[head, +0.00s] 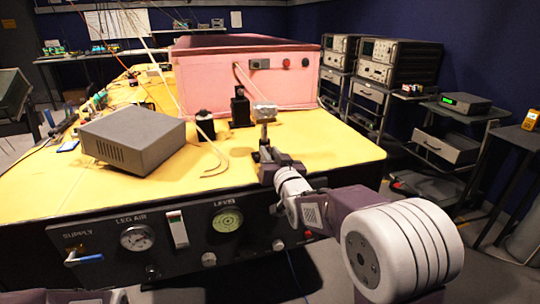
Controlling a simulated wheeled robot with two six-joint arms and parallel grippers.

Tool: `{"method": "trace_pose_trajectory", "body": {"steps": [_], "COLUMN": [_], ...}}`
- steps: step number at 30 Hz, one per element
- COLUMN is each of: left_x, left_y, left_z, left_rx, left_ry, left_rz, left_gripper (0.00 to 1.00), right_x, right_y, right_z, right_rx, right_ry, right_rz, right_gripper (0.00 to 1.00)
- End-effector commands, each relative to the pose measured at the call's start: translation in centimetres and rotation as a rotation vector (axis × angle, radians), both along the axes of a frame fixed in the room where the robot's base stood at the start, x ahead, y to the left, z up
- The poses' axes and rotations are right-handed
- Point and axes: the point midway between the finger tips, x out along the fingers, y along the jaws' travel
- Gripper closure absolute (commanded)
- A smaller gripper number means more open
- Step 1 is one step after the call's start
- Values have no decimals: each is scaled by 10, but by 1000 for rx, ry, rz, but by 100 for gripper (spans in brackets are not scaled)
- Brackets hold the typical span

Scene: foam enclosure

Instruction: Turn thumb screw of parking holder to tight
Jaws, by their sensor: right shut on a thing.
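My right gripper (265,146) reaches over the front of the yellow table top, right of centre. It is shut on a small piece with a silver-grey block-like head (264,113) that stands above the fingers; the gripped part is mostly hidden. A black upright holder (240,108) on a flat base stands just behind and left of it, in front of the pink box. Whether the silver piece touches this holder cannot be told. No thumb screw is clearly distinguishable at this size. My left gripper is out of view.
A grey instrument box (133,138) sits on the yellow table top (330,150) at left. A black cylinder (205,125) and a curved hose end stand nearby. The pink foam enclosure (245,78) fills the back. The front panel (185,240) carries gauges.

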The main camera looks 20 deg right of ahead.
Motion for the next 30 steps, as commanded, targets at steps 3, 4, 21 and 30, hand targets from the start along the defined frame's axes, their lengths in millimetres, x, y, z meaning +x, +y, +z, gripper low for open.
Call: {"method": "trace_pose_trajectory", "body": {"steps": [3, 4, 21, 30], "left_x": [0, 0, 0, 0], "left_y": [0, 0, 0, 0], "left_z": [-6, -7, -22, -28], "left_rx": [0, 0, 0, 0], "left_ry": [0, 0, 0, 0], "left_rz": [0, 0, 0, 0], "left_gripper": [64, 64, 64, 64], "right_x": [0, 0, 0, 0], "right_y": [0, 0, 0, 0], "right_z": [-2, -2, -2, -2], "right_rx": [99, 128, 670, 954], "right_ry": [3, 5, 25, 35], "right_rz": [0, 0, 1, 0], "right_gripper": [100, 100, 100, 100]}}
